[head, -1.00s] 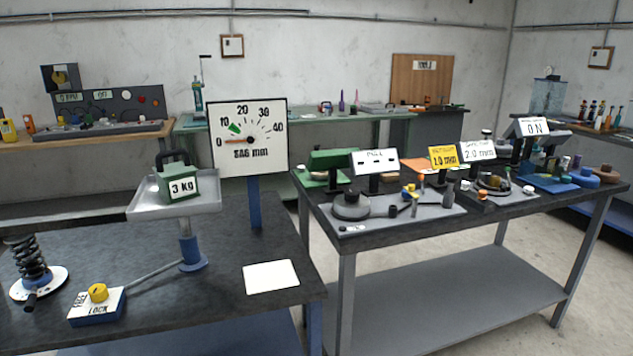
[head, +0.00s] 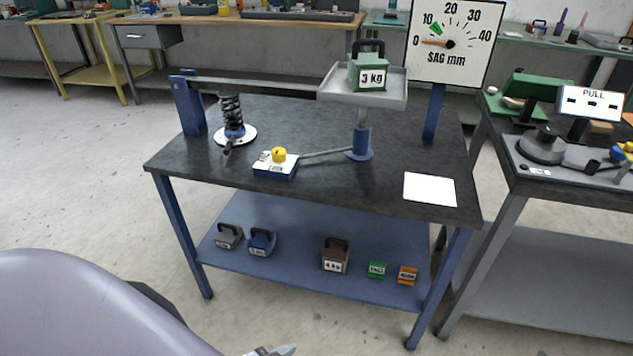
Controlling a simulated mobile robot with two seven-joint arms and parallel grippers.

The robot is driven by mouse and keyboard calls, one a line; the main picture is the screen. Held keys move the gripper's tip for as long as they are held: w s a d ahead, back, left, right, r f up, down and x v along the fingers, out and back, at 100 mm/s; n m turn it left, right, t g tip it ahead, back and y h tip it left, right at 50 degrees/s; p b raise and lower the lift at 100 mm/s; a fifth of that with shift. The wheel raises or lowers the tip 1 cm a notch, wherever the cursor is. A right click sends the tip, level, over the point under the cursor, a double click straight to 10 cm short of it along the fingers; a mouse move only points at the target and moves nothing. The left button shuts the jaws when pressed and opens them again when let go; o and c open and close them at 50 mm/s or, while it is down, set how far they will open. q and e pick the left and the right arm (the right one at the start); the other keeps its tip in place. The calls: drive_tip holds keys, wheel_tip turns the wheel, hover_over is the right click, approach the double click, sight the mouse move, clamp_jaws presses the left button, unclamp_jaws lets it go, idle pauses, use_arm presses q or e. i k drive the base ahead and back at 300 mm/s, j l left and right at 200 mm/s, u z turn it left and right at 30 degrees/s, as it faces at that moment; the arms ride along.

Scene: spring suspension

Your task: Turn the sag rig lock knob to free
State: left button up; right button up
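The sag rig lock knob (head: 279,154) is yellow and sits on a blue box with a white top (head: 276,166), on the dark bench. The label is too small to read now. A rod runs from the box to the blue post (head: 360,145) under the tray. The sag gauge (head: 449,42) has its red needle near 0. A green 3 kg weight (head: 369,74) stands on the grey tray (head: 392,97). Part of my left gripper (head: 275,351) shows at the bottom edge, well short of the bench; its fingers are mostly cut off. My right gripper is out of view.
A black coil spring (head: 231,112) stands on a white disc left of the box, below the rig's beam (head: 260,86). A white card (head: 430,189) lies at the bench's right. Several weights and small blocks sit on the blue lower shelf (head: 300,271). Another bench stands at right.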

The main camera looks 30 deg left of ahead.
sight(278, 154)
drive_tip(key=u, duration=1.25)
